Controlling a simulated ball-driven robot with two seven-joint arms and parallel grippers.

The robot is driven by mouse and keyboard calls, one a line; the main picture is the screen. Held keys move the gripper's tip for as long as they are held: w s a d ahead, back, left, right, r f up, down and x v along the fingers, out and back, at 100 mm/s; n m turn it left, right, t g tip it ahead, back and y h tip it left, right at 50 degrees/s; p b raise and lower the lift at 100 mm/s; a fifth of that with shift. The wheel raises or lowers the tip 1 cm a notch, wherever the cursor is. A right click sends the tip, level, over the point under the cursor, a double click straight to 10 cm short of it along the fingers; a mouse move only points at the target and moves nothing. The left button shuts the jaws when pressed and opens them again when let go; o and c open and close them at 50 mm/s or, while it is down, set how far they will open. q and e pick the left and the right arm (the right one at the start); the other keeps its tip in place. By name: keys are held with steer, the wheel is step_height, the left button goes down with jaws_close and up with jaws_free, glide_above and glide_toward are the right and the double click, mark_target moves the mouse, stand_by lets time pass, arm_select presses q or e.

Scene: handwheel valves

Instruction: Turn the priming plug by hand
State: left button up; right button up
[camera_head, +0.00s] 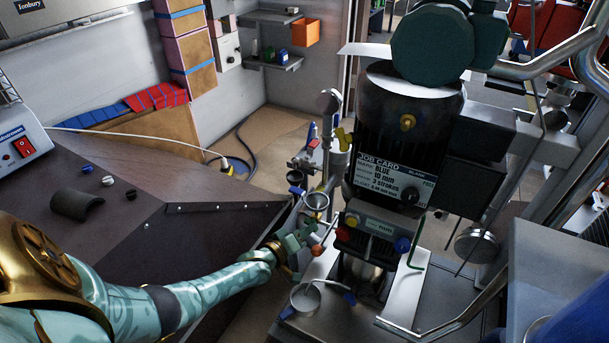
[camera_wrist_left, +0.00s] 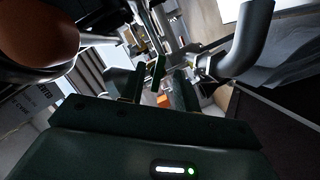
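My left gripper (camera_head: 303,240) reaches in from the left, beside small pipework at the front of the machine. An orange ball-shaped knob (camera_head: 316,249) is close by its fingertips; touching cannot be told. A brown rounded thing (camera_wrist_left: 38,32) looms close at upper left there. I cannot tell for sure which part is the priming plug; a brass fitting (camera_head: 407,122) sits on the dark cylindrical body (camera_head: 375,95), well away from the gripper. My right gripper is out of view.
A cup-shaped fitting (camera_head: 316,201) stands just behind the gripper, and a round pan (camera_head: 305,298) in front. A panel with coloured knobs (camera_head: 372,226) is to the right. A metal rail (camera_head: 450,322) crosses the lower right.

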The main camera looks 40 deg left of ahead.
arm_select(q)
steer(key=s+p, duration=0.1)
steer(key=s, duration=0.2)
steer(key=s+d+p, duration=0.1)
steer(key=s, duration=0.1)
steer(key=shift+s+d+r+p, duration=0.1)
steer(key=shift+s+d+p, duration=0.1)
steer(key=shift+s+p, duration=0.15)
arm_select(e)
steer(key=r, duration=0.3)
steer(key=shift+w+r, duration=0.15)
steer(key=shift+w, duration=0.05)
arm_select(q)
steer(key=s+r+p, duration=0.3)
steer(key=s+p, duration=0.3)
steer(key=s, duration=1)
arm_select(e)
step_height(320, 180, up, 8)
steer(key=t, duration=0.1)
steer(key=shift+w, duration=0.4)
arm_select(q)
steer(key=shift+s, duration=0.1)
